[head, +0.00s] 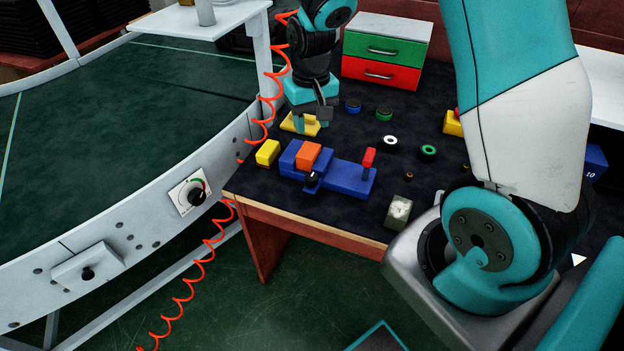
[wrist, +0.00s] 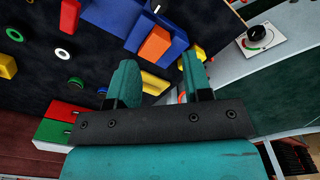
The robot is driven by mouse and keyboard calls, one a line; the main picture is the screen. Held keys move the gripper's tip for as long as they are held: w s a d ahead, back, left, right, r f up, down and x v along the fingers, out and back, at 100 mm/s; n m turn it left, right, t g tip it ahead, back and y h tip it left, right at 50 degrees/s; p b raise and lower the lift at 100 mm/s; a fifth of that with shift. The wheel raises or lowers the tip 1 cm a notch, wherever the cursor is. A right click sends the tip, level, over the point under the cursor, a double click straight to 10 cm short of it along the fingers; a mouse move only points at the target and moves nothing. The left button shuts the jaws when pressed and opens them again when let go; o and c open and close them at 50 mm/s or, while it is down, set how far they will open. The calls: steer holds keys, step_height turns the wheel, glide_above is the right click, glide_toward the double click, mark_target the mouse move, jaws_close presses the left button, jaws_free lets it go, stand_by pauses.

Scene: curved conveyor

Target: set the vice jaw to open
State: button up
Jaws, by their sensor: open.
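The blue vice (head: 348,178) lies on the dark bench top near its front left edge, and it also shows at the top of the wrist view (wrist: 117,14). An orange block (head: 308,156) sits at its left part, and it also shows in the wrist view (wrist: 155,44). A black knob (head: 312,180) is on its front side, and a red upright lever (head: 368,158) stands at its right end. My gripper (head: 311,122) is behind the vice, apart from it. In the wrist view its fingers (wrist: 160,74) are spread and empty, with a yellow plate (wrist: 155,83) beyond them.
A yellow block (head: 268,152) lies left of the vice. Several rings (head: 390,142) and a gauge (head: 398,211) are to its right. A drawer unit (head: 386,52) stands behind. The curved conveyor (head: 120,120) and a coiled red hose (head: 270,100) are on the left.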

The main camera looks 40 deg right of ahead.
mark_target(312, 177)
step_height(312, 177, down, 17)
steer(key=shift+f+p, duration=0.1)
steer(key=shift+p, duration=0.6)
